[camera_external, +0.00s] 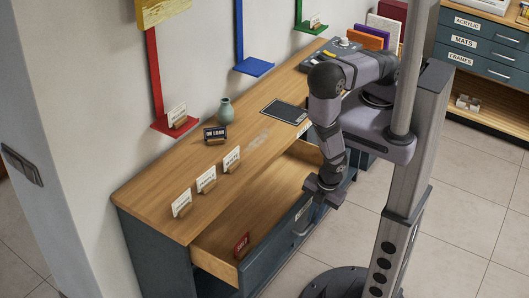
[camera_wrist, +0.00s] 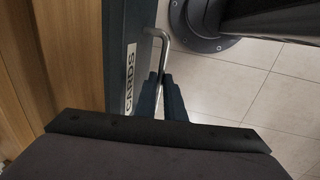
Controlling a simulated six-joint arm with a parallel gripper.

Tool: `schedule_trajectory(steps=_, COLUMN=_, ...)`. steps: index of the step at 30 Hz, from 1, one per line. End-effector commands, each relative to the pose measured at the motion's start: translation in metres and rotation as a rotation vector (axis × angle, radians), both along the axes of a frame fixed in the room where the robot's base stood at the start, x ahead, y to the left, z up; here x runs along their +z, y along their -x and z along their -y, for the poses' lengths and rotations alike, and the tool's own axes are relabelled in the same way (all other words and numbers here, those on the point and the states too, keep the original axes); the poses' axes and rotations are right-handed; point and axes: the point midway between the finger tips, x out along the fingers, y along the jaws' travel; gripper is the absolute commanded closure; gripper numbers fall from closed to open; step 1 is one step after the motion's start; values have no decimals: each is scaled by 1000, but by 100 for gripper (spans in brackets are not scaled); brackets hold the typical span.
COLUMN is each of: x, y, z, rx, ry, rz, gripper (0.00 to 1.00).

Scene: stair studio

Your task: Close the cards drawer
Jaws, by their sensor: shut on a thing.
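The cards drawer stands pulled out from the dark blue counter in the external view. Its front (camera_external: 264,262) is dark blue and its inside (camera_external: 262,205) is wooden. The wrist view shows the drawer front's white label (camera_wrist: 130,78) reading CARDS and a metal bar handle (camera_wrist: 157,36) beside it. The handle also shows in the external view (camera_external: 304,228). My gripper (camera_wrist: 163,84) is at the handle with its dark fingers shut on the bar. In the external view my gripper (camera_external: 318,200) is at the drawer front; its fingertips are hard to make out.
A red card (camera_external: 241,246) stands at the drawer's near end. Several card holders (camera_external: 206,181) and a green vase (camera_external: 225,110) stand on the wooden countertop (camera_external: 165,193). A grey post (camera_external: 408,190) rises right of the drawer. Tiled floor (camera_external: 465,205) is clear at right.

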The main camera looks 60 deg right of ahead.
Motion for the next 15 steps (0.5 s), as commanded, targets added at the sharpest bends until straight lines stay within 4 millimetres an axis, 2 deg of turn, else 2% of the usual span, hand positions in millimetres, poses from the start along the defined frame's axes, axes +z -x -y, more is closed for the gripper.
schedule_trajectory(steps=8, x=1, y=-53, z=0, rx=-14, ry=-3, rz=2, gripper=100)
schedule_trajectory(steps=15, x=2, y=-111, z=0, rx=-14, ry=-4, rz=4, gripper=100)
